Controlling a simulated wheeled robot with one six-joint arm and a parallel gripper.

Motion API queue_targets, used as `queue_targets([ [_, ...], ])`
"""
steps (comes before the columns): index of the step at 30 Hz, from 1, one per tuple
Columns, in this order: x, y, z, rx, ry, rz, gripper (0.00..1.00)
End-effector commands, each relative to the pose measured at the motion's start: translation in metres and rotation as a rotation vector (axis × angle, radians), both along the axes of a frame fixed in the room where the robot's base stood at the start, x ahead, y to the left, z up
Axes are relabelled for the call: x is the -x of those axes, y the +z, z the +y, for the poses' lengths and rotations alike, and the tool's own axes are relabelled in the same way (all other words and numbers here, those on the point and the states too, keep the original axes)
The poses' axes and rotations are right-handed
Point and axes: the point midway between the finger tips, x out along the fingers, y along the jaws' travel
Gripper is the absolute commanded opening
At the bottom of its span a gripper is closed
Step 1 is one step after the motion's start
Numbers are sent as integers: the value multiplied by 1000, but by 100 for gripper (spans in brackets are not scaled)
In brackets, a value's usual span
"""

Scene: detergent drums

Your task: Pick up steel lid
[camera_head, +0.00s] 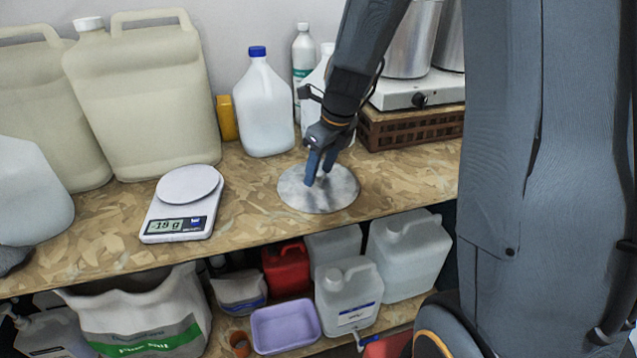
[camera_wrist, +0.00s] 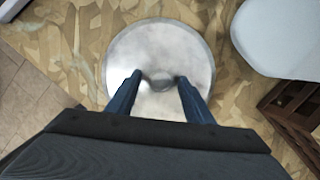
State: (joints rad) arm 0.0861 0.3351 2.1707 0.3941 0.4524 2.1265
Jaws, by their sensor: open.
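The steel lid (camera_head: 337,197) is a round, flat, shiny disc lying on the wooden worktop. It also shows in the wrist view (camera_wrist: 150,45), with a small knob (camera_wrist: 160,83) at its middle. My gripper (camera_head: 318,178) points down over the lid, with its blue fingers close to the lid's centre. In the wrist view my gripper (camera_wrist: 159,85) is open, with one finger on each side of the knob and a gap to each. The lower part of the lid is hidden by the gripper body.
A digital scale (camera_head: 179,226) stands left of the lid. A white jug with a blue cap (camera_head: 262,112) is behind it. A brown crate (camera_head: 415,130) bearing a hot plate (camera_head: 425,90) is at the back right. Large beige canisters (camera_head: 145,95) stand at the left. The worktop around the lid is clear.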

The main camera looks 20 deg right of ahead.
Motion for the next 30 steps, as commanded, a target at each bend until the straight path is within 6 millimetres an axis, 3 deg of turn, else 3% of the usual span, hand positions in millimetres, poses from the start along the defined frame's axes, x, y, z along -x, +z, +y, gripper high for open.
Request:
queue_targets([
  [1, 0, 0, 0, 0, 0, 0, 42],
  [9, 0, 0, 0, 0, 0, 0, 0],
  [16, 0, 2, 0, 0, 0, -1, 0],
  [20, -1, 12, 0, 0, 0, -4, 0],
  [30, -1, 74, 0, 2, 1, -5, 0],
])
